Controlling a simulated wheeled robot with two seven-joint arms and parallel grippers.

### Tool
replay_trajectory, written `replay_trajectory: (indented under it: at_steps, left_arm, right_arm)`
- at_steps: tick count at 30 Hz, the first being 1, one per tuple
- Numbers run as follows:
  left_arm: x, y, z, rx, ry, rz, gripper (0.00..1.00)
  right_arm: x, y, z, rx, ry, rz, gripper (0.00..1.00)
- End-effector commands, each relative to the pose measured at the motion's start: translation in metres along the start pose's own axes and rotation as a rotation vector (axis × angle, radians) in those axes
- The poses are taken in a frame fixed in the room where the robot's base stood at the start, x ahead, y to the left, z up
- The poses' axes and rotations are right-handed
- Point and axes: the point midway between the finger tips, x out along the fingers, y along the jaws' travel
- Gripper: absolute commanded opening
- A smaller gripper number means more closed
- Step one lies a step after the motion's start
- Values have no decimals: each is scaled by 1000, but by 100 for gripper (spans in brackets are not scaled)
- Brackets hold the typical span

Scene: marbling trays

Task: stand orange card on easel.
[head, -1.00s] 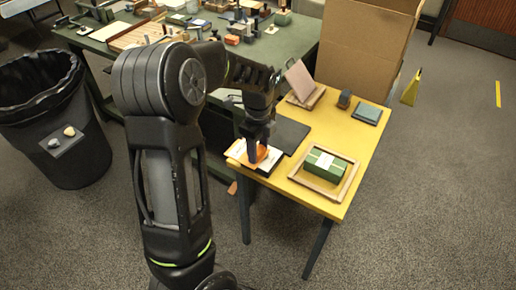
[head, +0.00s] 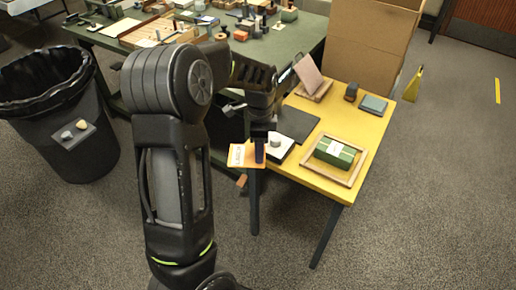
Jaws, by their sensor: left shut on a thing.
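The orange card (head: 238,158), with a pale printed patch, juts out past the left edge of the yellow table (head: 335,185). My left gripper (head: 259,153) points down and is shut on the card's right part. Its fingers hide some of the card. A small wooden stand (head: 318,95) with a pinkish panel leaning back on it stands at the table's far left corner; it looks like the easel. The card is apart from it, nearer the front. My right gripper is out of view.
A white block with a grey knob (head: 275,141) is right beside the card. A dark mat (head: 297,124) lies behind it. A wooden tray (head: 341,178) holds a green box (head: 334,152). A small dark block (head: 351,92) and a blue-grey block (head: 374,104) sit at the back right.

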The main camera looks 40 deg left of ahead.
Motion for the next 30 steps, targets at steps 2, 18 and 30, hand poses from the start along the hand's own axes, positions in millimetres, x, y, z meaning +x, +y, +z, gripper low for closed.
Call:
replay_trajectory:
  at_steps: [2,18,30]
  left_arm:
    - [4,-1,-4,-118,0,1,6]
    - [93,56,-129,-1065,-5,2,6]
    - [117,98,-167,-946,1,-1,6]
  right_arm:
    - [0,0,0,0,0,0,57]
    - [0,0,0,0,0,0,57]
    - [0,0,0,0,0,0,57]
